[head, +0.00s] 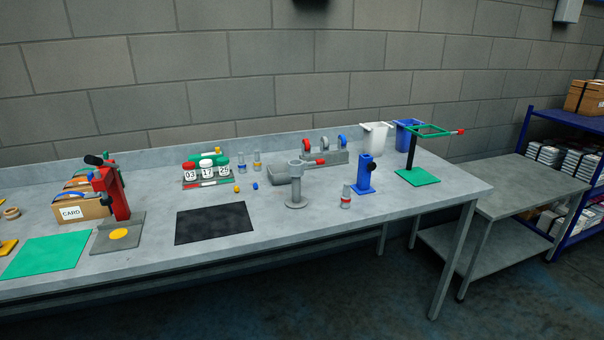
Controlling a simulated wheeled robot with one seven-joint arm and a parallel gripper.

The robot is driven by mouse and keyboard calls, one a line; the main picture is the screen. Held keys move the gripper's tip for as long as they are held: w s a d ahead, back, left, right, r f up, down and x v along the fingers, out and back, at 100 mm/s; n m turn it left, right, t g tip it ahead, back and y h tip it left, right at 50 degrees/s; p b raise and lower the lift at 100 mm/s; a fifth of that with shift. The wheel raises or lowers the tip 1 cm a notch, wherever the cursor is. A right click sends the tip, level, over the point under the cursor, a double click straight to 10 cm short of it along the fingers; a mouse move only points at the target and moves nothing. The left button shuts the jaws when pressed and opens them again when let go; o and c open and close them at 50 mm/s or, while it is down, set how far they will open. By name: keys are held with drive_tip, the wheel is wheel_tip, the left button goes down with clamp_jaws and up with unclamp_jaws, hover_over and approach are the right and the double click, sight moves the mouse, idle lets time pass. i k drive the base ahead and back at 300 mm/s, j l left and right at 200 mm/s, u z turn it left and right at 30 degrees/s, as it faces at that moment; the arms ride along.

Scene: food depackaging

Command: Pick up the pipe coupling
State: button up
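I cannot tell for certain which thing is the pipe coupling. A small grey cylinder with a red band (346,196) stands upright near the bench's front edge, between a grey post stand and a blue stand. Two similar grey cylinders stand farther back, one with a blue band (241,159) and one with a yellow band (257,161). A dark grey rounded piece (279,174) lies behind the grey post stand, partly hidden. My gripper is not in view.
The blue stand (365,176) and a green frame stand (417,176) are to the right. A rack with rings (348,158) is behind. A black mat (214,223) lies bare at front left.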

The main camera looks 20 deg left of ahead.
sight(296, 167)
drive_tip(key=i+u, duration=0.15)
drive_tip(key=i, duration=0.45)
drive_tip(key=i+l+u, duration=0.15)
drive_tip(key=i, duration=0.45)
drive_tip(key=i+l+u, duration=0.1)
drive_tip(key=u, duration=0.35)
drive_tip(key=i+l+u, duration=0.15)
drive_tip(key=u, duration=0.3)
drive_tip(key=i+l+u, duration=0.2)
drive_tip(key=u, duration=0.3)
drive_tip(key=i+l+u, duration=0.1)
drive_tip(key=u, duration=0.35)
drive_tip(key=l+u, duration=0.2)
drive_tip(key=u, duration=0.3)
drive_tip(key=i+l+u, duration=0.1)
drive_tip(key=l+u, duration=0.15)
drive_tip(key=u, duration=0.2)
drive_tip(key=l+u, duration=0.2)
drive_tip(key=u, duration=0.3)
drive_tip(key=l+u, duration=0.2)
drive_tip(key=u, duration=0.25)
drive_tip(key=l+u, duration=0.2)
drive_tip(key=u, duration=0.25)
drive_tip(key=k+l+u, duration=0.15)
drive_tip(key=u, duration=0.35)
